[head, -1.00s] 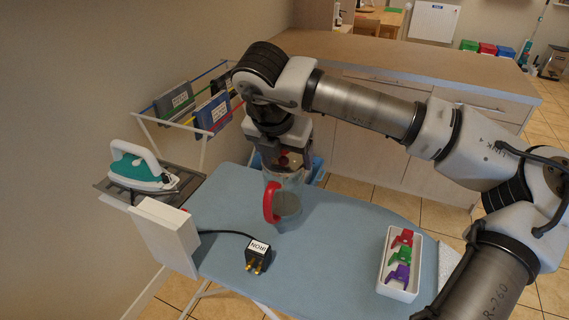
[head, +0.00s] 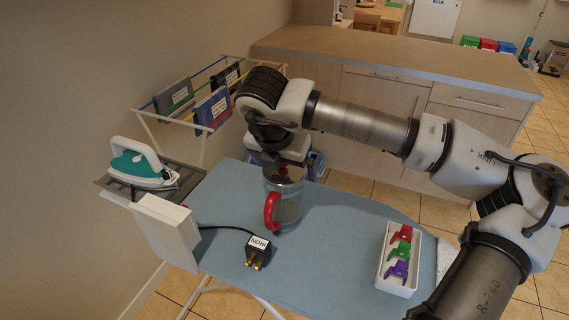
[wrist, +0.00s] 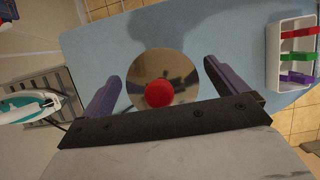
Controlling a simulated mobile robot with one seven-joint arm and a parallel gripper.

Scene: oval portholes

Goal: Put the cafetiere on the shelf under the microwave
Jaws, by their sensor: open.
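The cafetiere (head: 288,207) stands upright on the blue ironing board (head: 340,235). It has a clear glass body and a red handle on its left side in the head view. In the wrist view its round metallic lid (wrist: 180,68) and red knob (wrist: 159,94) show from above. My gripper (head: 283,165) is over the top of the cafetiere, pointing down and open. In the wrist view its two purple-grey fingers (wrist: 161,72) lie on either side of the lid, with gaps left and right. Neither a microwave nor a shelf under one is in view.
A black plug (head: 257,252) labelled IRON lies near the cafetiere. A white tray of coloured pegs (head: 412,285) is at the right. A teal iron (head: 140,163) rests at the left. A clothes airer (head: 195,105) and a wooden-topped counter (head: 400,58) stand behind.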

